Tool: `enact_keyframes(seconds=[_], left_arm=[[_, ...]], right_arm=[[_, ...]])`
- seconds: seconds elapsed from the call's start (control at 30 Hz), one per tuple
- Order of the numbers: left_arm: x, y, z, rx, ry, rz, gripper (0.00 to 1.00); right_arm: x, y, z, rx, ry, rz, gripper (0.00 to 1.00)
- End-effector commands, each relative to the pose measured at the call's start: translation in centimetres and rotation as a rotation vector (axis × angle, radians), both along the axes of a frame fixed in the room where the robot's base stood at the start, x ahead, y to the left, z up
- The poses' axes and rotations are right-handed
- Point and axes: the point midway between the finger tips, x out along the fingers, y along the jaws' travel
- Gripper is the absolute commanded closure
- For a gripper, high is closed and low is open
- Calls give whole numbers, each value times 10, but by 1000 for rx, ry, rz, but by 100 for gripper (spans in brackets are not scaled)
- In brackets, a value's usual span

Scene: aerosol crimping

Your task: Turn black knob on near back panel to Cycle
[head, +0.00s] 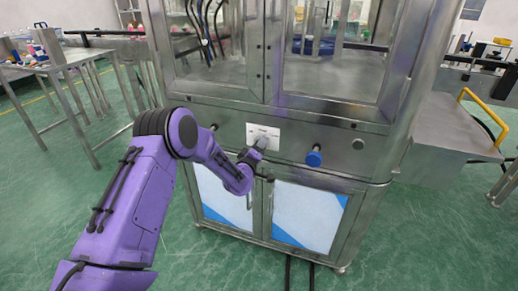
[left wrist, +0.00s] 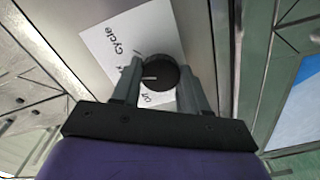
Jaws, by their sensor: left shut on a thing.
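The black knob (left wrist: 155,76) sits on a white label (left wrist: 112,40) on the steel panel. The label reads "Cycle" near its upper part, and another word beside the knob is partly hidden. A white pointer line on the knob points toward the left in the left wrist view. My left gripper (left wrist: 160,84) is shut on the knob, one finger on each side. In the head view my left gripper (head: 255,152) is at the white label (head: 266,132) and hides most of the knob. My right gripper is out of view.
A blue knob (head: 314,158) is on the same panel to the right, with a round fitting (head: 358,144) further right. Glass doors are above the panel. A yellow handle (head: 484,120) is at the far right, and a steel table (head: 60,62) stands at the left.

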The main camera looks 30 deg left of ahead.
Motion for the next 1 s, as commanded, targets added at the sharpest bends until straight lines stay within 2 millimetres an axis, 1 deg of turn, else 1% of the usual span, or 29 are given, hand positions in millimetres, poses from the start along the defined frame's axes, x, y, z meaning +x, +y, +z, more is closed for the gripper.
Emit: enact_keyframes(seconds=[0.2,0.5,0.7,1.0], left_arm=[[0,-1,-2,196,50,-3,87],[0,-1,-1,418,102,-3,87],[0,-1,-1,511,125,-2,87],[0,-1,-1,571,140,-3,87]], right_arm=[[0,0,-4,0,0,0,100],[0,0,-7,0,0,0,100],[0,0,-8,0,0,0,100],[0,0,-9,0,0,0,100]])
